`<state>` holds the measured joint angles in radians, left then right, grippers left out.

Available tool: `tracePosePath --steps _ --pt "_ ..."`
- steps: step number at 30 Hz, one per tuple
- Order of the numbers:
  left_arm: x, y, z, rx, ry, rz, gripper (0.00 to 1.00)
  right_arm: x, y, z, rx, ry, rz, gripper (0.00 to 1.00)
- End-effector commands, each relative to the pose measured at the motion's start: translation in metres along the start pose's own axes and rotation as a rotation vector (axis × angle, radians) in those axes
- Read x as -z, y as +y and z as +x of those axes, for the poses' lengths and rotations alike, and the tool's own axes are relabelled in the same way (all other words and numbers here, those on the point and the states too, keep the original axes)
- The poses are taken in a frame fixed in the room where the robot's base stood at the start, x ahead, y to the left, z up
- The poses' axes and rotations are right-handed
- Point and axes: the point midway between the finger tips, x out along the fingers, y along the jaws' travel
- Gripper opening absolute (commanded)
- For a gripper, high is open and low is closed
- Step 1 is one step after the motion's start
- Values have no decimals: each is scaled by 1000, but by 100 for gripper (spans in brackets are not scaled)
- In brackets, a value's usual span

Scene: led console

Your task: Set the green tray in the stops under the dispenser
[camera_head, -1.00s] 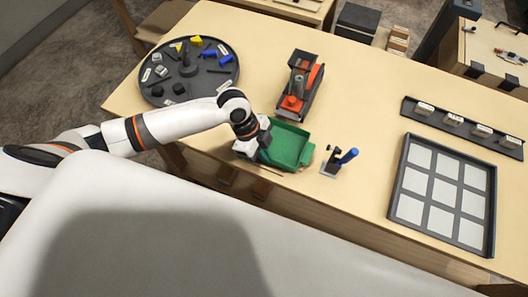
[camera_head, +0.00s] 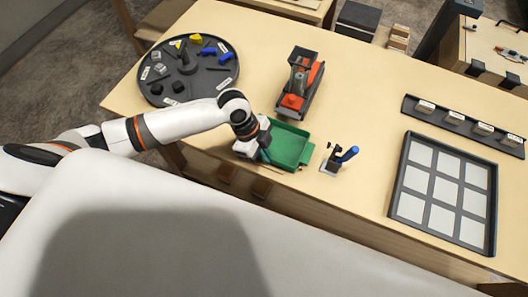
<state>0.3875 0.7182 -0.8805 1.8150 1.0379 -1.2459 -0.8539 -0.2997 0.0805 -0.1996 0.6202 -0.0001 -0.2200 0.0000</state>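The green tray (camera_head: 290,146) is an open box near the table's front edge, in the middle of the head view. My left gripper (camera_head: 262,147) is at the tray's left side, against its wall. Its fingers are too small and partly hidden, so I cannot tell if they are closed on the wall. The dispenser (camera_head: 300,82), a dark grey and orange-red machine, stands behind the tray, with a gap of bare table between them. The stops are not clearly distinguishable. My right gripper is not in view.
A small stand with a blue handle (camera_head: 346,155) is close to the tray's right. A round dark turntable (camera_head: 209,91) with small parts is at the left. A dark framed grid panel (camera_head: 399,177) and a labelled rail (camera_head: 410,107) lie at the right.

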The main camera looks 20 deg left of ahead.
Motion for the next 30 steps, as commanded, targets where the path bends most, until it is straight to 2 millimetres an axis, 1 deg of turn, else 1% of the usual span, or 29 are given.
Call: tracePosePath --steps 17,23,24,28,30 --pt "3 0 7 0 0 0 0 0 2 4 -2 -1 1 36" --pt "2 0 6 0 0 0 0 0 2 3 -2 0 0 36" --pt "2 0 6 0 0 0 8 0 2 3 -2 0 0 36" --pt "2 0 6 0 0 0 29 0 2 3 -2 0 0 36" --pt "2 0 6 0 0 0 29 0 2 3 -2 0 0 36"
